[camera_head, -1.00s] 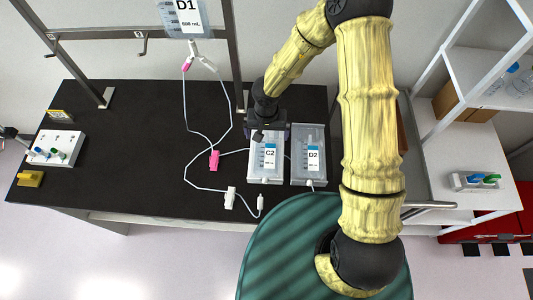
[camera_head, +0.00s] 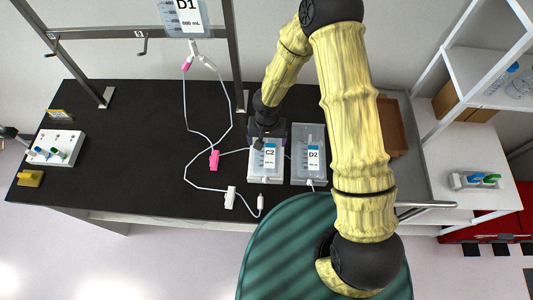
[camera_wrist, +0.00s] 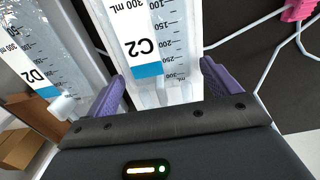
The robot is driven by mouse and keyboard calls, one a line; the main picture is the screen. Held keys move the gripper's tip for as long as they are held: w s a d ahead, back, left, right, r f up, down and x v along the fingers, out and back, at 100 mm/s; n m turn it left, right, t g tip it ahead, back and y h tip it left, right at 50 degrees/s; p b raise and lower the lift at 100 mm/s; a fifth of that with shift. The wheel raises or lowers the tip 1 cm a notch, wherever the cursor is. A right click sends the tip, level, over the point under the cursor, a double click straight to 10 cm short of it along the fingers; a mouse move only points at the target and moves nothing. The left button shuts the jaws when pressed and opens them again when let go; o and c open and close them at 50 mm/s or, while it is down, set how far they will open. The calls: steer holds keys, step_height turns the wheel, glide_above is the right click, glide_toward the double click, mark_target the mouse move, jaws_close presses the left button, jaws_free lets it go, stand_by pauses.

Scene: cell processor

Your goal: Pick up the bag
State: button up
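The clear bag labelled C2 (camera_head: 268,161) lies in a shallow tray on the black bench. It also shows in the wrist view (camera_wrist: 172,32). A similar bag labelled D2 (camera_head: 313,160) lies in the tray to its right; the wrist view shows it at the left (camera_wrist: 38,60). A third bag, D1 (camera_head: 184,18), hangs from the metal frame. My gripper (camera_wrist: 165,85) is open, its purple fingers apart at the upper end of the C2 bag. In the head view my gripper (camera_head: 269,132) hides that end. Contact cannot be told.
White tubing with a pink clamp (camera_head: 214,160) and a white clamp (camera_head: 230,197) lies left of the trays. A white rack (camera_head: 56,147) and a yellow block (camera_head: 31,179) are at the bench's left. A shelf unit (camera_head: 481,135) stands at the right.

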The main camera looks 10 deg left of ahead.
steer(key=c, duration=0.4)
steer(key=shift+o, duration=0.2)
steer(key=shift+w+r, duration=0.1)
steer(key=shift+r, duration=0.25)
step_height(320, 180, up, 9)
steer(key=shift+r+p, duration=0.15)
steer(key=shift+p, duration=0.35)
steer(key=o, duration=0.3)
steer(key=c, duration=0.7)
